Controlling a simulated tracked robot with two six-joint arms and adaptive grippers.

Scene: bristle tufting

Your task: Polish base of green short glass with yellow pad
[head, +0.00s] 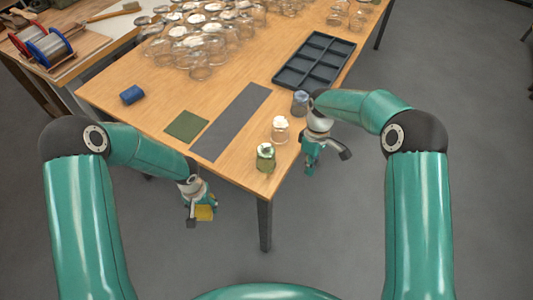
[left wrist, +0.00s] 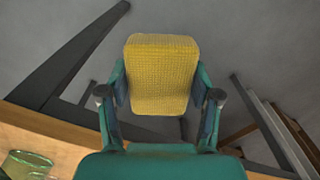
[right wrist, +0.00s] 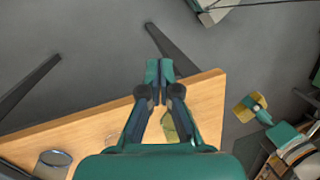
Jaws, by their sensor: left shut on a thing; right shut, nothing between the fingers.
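The green short glass (head: 265,160) stands on the table near its front corner, with something whitish at its top. Part of the green glass shows at the lower left of the left wrist view (left wrist: 28,163). My left gripper (head: 200,214) is shut on the yellow pad (left wrist: 163,75), off the table's front edge and left of the glass. The pad also shows in the head view (head: 205,212). My right gripper (head: 309,170) is shut and empty, right of the green glass and beyond the table's right edge. In the right wrist view its fingertips (right wrist: 159,72) meet.
A clear glass (head: 281,128) and a bluish glass (head: 300,102) stand behind the green one. A grey strip (head: 230,122), green square (head: 187,125), blue cylinder (head: 132,95) and dark compartment tray (head: 315,60) lie on the table (head: 165,92). Many glasses (head: 200,45) stand at the back.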

